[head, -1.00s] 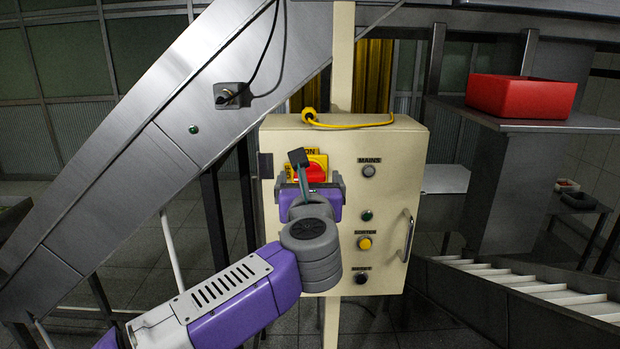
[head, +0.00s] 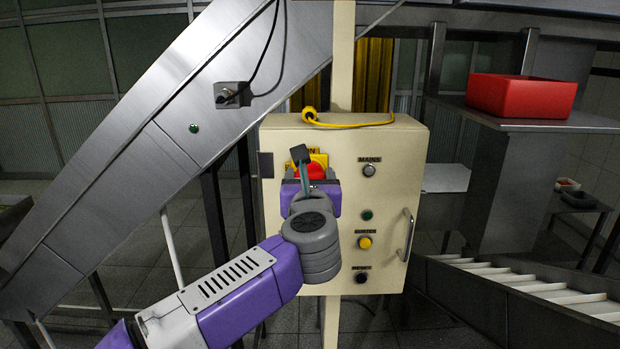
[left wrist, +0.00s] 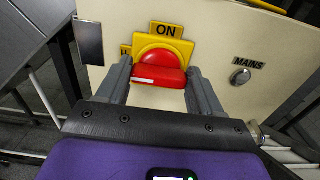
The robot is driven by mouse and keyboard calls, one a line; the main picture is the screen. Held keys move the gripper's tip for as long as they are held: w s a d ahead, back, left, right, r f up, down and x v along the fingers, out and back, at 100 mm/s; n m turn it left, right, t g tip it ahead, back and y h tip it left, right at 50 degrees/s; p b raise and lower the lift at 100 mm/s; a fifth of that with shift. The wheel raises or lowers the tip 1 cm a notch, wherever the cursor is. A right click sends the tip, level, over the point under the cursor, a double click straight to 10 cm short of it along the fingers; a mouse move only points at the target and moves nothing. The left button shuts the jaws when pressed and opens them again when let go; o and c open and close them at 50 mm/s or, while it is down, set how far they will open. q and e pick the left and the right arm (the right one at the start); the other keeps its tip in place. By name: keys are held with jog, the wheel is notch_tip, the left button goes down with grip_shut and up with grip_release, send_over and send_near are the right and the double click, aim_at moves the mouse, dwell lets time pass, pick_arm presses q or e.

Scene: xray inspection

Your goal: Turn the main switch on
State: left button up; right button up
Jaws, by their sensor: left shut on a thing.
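The main switch is a red knob on a yellow plate (head: 318,160) on the front of a cream control box (head: 390,210). In the left wrist view the red knob (left wrist: 159,70) lies between my two fingers, its white mark on the left part of its front edge. The label ON shows above it on the yellow plate (left wrist: 185,48). My left gripper (left wrist: 158,85) is shut on the knob. In the head view my left gripper (head: 311,180) covers the knob's lower part. My right gripper is not in view.
The box also carries a MAINS lamp (head: 369,170), a green button (head: 367,215), a yellow button (head: 365,242), a black button (head: 361,278) and a handle (head: 406,235). A yellow cable (head: 350,123) lies on its top. A red bin (head: 521,96) stands at the right.

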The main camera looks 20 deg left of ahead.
pick_arm(q)
jog(key=m+p, duration=0.2)
jog(key=m, duration=0.1)
jog(key=shift+r+m, duration=0.1)
jog(key=shift+m, duration=0.2)
jog(key=m+p, duration=0.4)
jog(key=m, duration=0.1)
jog(key=shift+d, duration=0.1)
jog(key=m+p, duration=0.2)
jog(key=m, duration=0.1)
jog(key=m+p, duration=0.1)
jog(key=m, duration=0.2)
jog(key=m+p, duration=0.2)
jog(key=m, duration=0.1)
jog(key=shift+f+p, duration=0.25)
jog(key=shift+p, duration=0.05)
jog(key=o, duration=1.1)
jog(key=shift+c, duration=0.2)
jog(key=shift+d, duration=0.1)
